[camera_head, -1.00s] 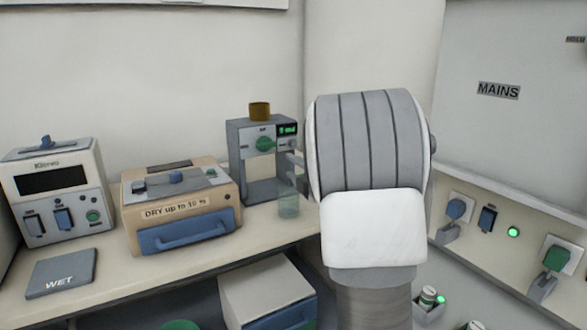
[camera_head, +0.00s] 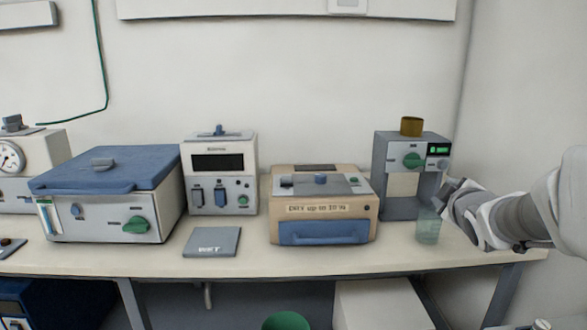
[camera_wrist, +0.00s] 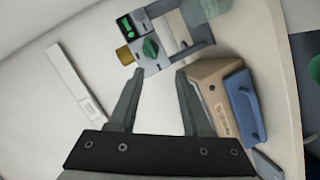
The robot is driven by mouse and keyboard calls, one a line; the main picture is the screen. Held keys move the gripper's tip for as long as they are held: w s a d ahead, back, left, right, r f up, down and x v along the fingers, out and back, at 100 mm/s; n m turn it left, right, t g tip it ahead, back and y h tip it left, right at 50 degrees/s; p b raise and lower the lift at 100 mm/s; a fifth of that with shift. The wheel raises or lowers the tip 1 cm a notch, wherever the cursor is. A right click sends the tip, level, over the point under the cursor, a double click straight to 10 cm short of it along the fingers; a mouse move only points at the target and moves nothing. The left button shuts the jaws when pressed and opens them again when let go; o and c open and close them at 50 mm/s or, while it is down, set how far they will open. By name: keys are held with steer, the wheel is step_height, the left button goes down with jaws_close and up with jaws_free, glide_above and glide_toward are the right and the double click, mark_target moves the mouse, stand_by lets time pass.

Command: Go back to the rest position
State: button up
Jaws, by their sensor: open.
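My gripper (camera_head: 449,192) is at the right end of the bench in the head view, beside the grey machine (camera_head: 412,146) with the brown cup on top. In the wrist view my gripper (camera_wrist: 158,74) has its two fingers spread apart with nothing between them. The grey machine (camera_wrist: 152,48) lies beyond the fingertips there, and the tan box (camera_wrist: 213,80) labelled "DRY" is by the right finger. A clear beaker (camera_head: 428,226) stands in front of the machine, close to my gripper; I cannot tell whether they touch.
The bench (camera_head: 345,260) also holds the tan DRY box (camera_head: 323,206), a white Kilnwo unit (camera_head: 222,174), a dark WET pad (camera_head: 212,241) and a blue-lidded box (camera_head: 108,195). A wall (camera_head: 523,95) closes the right side. A green round object (camera_head: 286,321) is below the bench.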

steer(key=s+a+f+m+g+y, duration=0.1)
steer(key=s+a+f+m+g, duration=0.2)
steer(key=s+a, duration=0.5)
steer(key=s+a+f+m+g+y, duration=0.1)
steer(key=s+a+f+m+g, duration=0.25)
steer(key=s, duration=0.85)
steer(key=s+a+f+m+g+y, duration=0.1)
steer(key=s+a+f+m+g, duration=0.15)
steer(key=s+a, duration=0.55)
step_height(320, 180, up, 22)
steer(key=s+d+p, duration=0.1)
steer(key=p, duration=2.1)
steer(key=shift+d+r+m, duration=0.2)
steer(key=shift+r+m, duration=0.05)
steer(key=shift+m, duration=0.05)
steer(key=shift+d, duration=0.1)
